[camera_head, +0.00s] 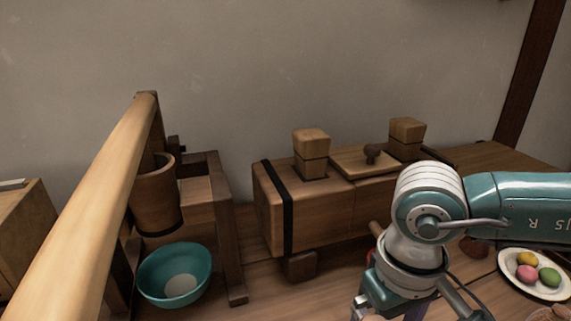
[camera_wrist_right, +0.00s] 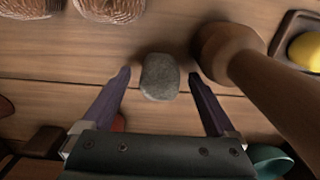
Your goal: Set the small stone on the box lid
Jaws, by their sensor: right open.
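A small grey rounded stone (camera_wrist_right: 160,80) lies on the plank table in the right wrist view. My right gripper (camera_wrist_right: 160,73) is open, its two dark fingertips to either side of the stone with visible gaps. I cannot make out the stone in the head view. There, a long wooden box with a black band (camera_head: 325,215) stands against the wall. A flat wooden lid with a dark knob (camera_head: 350,164) is on its top, between two wooden blocks. My right arm comes in from the right, in front of the box, its gripper mostly cut off below. My left gripper is out of view.
A turned wooden piece (camera_wrist_right: 262,75) stands close right of the stone. Brown rough rounded things (camera_wrist_right: 110,8) lie beyond it. A teal bowl (camera_head: 190,260) and a wooden bucket (camera_head: 155,200) are at left. A plate (camera_head: 507,262) of coloured balls is at right.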

